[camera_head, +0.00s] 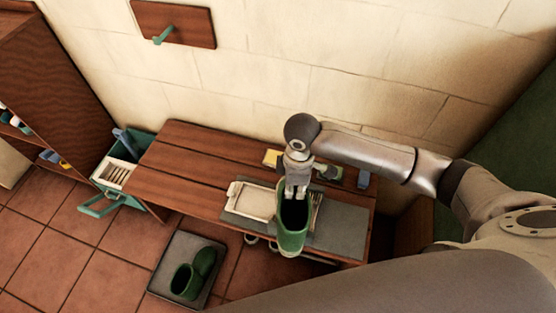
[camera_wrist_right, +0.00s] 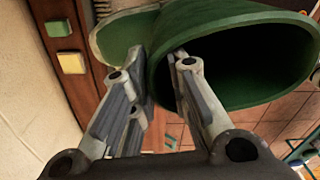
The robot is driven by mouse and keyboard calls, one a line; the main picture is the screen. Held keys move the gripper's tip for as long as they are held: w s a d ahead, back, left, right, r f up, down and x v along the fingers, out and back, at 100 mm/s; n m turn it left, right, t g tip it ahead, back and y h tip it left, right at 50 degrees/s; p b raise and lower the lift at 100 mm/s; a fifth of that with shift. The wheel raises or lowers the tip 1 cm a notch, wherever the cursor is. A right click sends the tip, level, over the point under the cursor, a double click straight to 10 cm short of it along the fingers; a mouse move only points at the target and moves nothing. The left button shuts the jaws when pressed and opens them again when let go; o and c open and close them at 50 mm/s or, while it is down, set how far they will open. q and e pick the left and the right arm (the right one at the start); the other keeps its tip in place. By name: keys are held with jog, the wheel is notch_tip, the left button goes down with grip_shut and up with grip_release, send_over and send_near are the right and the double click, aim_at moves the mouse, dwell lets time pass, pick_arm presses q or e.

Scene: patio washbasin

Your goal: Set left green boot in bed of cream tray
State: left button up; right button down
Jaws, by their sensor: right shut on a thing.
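My right gripper (camera_head: 297,190) is shut on the rim of a green boot (camera_head: 291,242), which hangs with its dark opening facing up. In the right wrist view, the gripper (camera_wrist_right: 160,75) pinches the shaft wall of the boot (camera_wrist_right: 163,50), one finger inside the opening and one outside. The cream tray (camera_head: 236,190) lies on the bench, just left of the held boot in the head view. The boot hides part of the bench's front edge and mat. My left gripper is not in view.
A grey mat (camera_head: 338,240) lies under the tray on the wooden bench (camera_head: 170,180). Another green boot (camera_head: 187,285) stands on a dark floor tray (camera_head: 158,287). A fork (camera_head: 316,207) lies near the held boot. A teal crate (camera_head: 143,143) stands at the bench's left end.

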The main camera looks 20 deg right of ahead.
jog(key=w+a+n+p, duration=0.1)
jog(key=w+a+n, duration=0.1)
jog(key=w+n, duration=0.65)
jog(key=n+b, duration=0.5)
jog(key=n, duration=0.2)
send_over(278, 188)
jog(key=shift+f, duration=2.45)
jog(key=shift+w+f, duration=0.15)
jog(key=shift+f, duration=1.8)
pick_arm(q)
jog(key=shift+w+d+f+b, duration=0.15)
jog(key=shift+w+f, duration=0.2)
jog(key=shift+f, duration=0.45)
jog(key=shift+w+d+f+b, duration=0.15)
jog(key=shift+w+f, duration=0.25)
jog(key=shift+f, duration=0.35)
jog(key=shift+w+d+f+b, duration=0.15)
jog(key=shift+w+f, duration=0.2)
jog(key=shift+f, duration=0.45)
pick_arm(e)
jog(key=shift+f, duration=1.15)
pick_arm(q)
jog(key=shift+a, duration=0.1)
